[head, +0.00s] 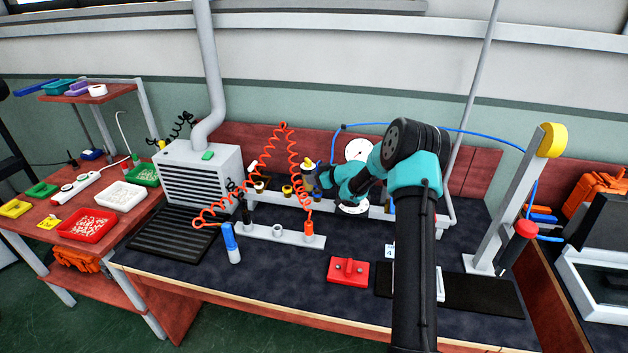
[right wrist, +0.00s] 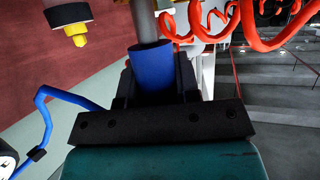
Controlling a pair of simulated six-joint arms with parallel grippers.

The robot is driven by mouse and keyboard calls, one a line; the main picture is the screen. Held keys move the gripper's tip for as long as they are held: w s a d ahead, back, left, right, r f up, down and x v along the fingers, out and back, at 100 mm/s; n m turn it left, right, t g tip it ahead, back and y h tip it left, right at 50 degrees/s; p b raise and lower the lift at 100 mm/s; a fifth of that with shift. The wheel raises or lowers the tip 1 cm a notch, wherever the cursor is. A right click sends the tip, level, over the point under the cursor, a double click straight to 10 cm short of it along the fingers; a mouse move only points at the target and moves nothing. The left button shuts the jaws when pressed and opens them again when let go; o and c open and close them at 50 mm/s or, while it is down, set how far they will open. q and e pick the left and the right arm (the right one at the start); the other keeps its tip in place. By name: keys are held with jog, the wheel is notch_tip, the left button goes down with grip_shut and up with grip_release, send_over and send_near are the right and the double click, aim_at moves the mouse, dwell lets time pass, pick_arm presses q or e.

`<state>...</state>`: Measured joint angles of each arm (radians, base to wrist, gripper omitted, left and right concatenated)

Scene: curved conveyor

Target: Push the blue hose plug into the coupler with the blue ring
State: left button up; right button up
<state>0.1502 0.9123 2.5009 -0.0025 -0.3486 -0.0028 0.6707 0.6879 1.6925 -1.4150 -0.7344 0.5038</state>
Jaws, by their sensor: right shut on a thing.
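My right gripper (right wrist: 154,82) is shut on the blue hose plug (right wrist: 152,66). Its blue sleeve sits between the black fingers, and a grey shaft continues from it up out of the right wrist view. In the head view my right gripper (head: 318,181) is above the rear rail at the back of the bench, and the plug is hard to make out there. The coupler with the blue ring cannot be made out clearly; my right arm covers part of the rail. A coupler with a yellow ring (head: 287,191) stands on the rail. My left gripper is not in view.
A coiled orange hose (head: 291,160) hangs close to the gripper, left of it. A blue hose (head: 480,135) runs along the wall at right. A front rail (head: 268,233), a blue-capped bottle (head: 230,243) and a red block (head: 348,271) stand on the bench.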

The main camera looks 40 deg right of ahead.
jog(key=shift+r, duration=0.4)
jog(key=shift+f, duration=1.2)
dwell(1.3)
jog(key=o, duration=1)
jog(key=shift+o, duration=0.2)
jog(key=shift+s, duration=0.1)
jog(key=v, duration=1.7)
jog(key=shift+s, duration=0.15)
